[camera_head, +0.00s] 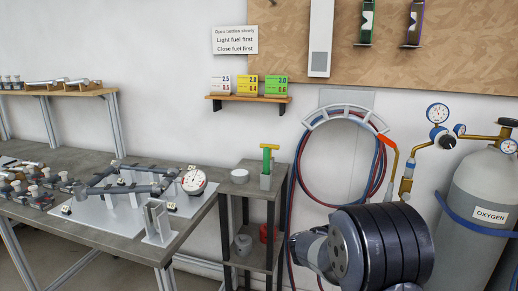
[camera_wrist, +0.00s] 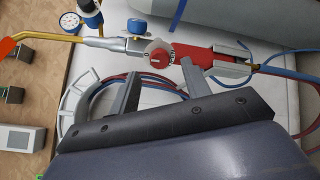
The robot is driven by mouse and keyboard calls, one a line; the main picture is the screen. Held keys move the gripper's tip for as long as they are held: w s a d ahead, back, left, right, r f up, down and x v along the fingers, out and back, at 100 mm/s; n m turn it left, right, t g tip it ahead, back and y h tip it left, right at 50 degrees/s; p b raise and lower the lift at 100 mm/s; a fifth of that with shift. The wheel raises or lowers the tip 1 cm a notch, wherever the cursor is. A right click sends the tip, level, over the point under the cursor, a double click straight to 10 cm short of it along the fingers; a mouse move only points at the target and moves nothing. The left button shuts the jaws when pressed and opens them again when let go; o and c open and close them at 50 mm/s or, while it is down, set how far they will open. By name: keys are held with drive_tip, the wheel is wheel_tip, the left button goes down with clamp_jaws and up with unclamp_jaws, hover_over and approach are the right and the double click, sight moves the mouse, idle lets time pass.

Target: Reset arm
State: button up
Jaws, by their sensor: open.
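My gripper (camera_wrist: 160,67) shows in the wrist view as two grey fingers standing apart on a dark bar, with nothing visibly held between them. A torch with a red handle (camera_wrist: 205,58) and a brass tube lies beyond the fingertips in that view; I cannot tell how far away it is. A grey bracket (camera_wrist: 232,70) is at its hose end. In the head view, my dark ribbed arm fills the lower right, and the gripper's fingers cannot be made out there.
A hose ring (camera_head: 340,112) with red and blue hoses hangs on the wall behind my arm. An oxygen cylinder (camera_head: 490,190) with gauges stands at the right. A small shelf stand (camera_head: 256,195) and a workbench (camera_head: 105,225) with pipe jigs are to the left.

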drive_tip(key=shift+s+a+f+n+h+p, duration=0.15)
drive_tip(key=shift+s+a+n+p, duration=0.4)
drive_tip(key=shift+n+p, duration=2.4)
drive_tip(key=shift+s+a+n+h+p, duration=0.1)
drive_tip(key=shift+a+n+p, duration=0.85)
drive_tip(key=shift+p, duration=3.75)
drive_tip(key=shift+s+a+f+n+h+p, duration=0.15)
drive_tip(key=shift+s+a+n+p, duration=0.3)
drive_tip(key=shift+n+p, duration=2.55)
drive_tip(key=shift+a+r+m+p, duration=0.1)
drive_tip(key=shift+r+m+p, duration=0.05)
drive_tip(key=shift+m+p, duration=0.65)
